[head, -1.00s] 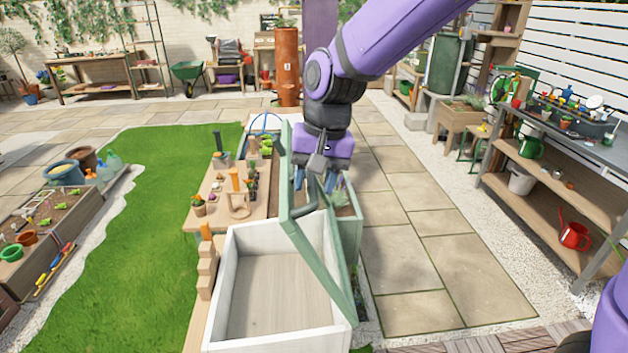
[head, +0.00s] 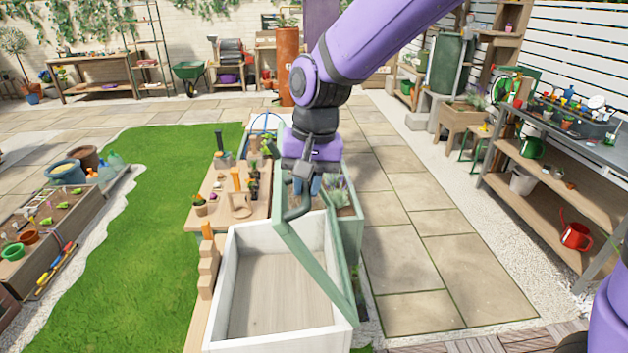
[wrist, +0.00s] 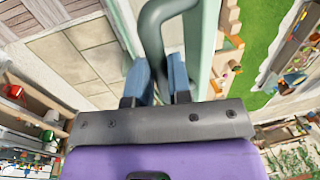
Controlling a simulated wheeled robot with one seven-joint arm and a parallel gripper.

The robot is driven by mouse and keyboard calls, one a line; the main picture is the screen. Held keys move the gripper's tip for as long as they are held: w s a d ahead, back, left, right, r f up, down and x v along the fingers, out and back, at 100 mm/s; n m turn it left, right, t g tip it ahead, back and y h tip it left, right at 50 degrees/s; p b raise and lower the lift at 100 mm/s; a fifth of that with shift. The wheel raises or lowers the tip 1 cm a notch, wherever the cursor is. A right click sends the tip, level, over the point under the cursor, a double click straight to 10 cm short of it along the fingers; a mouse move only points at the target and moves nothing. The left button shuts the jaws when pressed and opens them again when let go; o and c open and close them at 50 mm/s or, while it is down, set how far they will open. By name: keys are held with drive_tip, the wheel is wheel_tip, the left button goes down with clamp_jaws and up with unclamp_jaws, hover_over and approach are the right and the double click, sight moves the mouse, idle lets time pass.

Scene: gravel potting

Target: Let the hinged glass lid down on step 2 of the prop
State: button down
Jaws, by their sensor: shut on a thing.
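The hinged lid (head: 314,270) has a pale green frame and stands tilted steeply over the right side of the white wooden box (head: 222,290). Its grey-green bar handle (wrist: 152,25) shows large in the wrist view. My gripper (head: 308,188) is at the lid's upper part, with its blue fingers (wrist: 158,80) shut on the handle. The prop (head: 207,268) is a stepped wooden block at the box's left side. The lid is well clear of it. The lid's glass is hard to make out, and my gripper hides part of the frame.
A wooden bench (head: 225,195) with pots and tools stands behind the box on the left. A green planter (head: 347,215) stands behind the lid on the right. The box is open, with an empty-looking floor. Paving to the right is clear.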

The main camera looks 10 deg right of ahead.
drive_tip(key=a+f+h, duration=0.3)
drive_tip(key=a+f, duration=0.2)
drive_tip(key=a, duration=0.4)
drive_tip(key=a+f+h, duration=0.3)
drive_tip(key=a+f, duration=0.3)
drive_tip(key=a, duration=0.2)
drive_tip(key=a+f+h, duration=0.2)
drive_tip(key=a+f, duration=0.2)
drive_tip(key=f, duration=0.4)
drive_tip(key=a+f+h, duration=0.3)
drive_tip(key=a+f, duration=0.2)
drive_tip(key=f, duration=0.3)
drive_tip(key=shift+w+a+f, duration=0.2)
drive_tip(key=shift+w+f, duration=0.2)
drive_tip(key=shift+w, duration=0.05)
drive_tip(key=c, duration=1.1)
unclamp_jaws()
drive_tip(key=shift+o, duration=0.2)
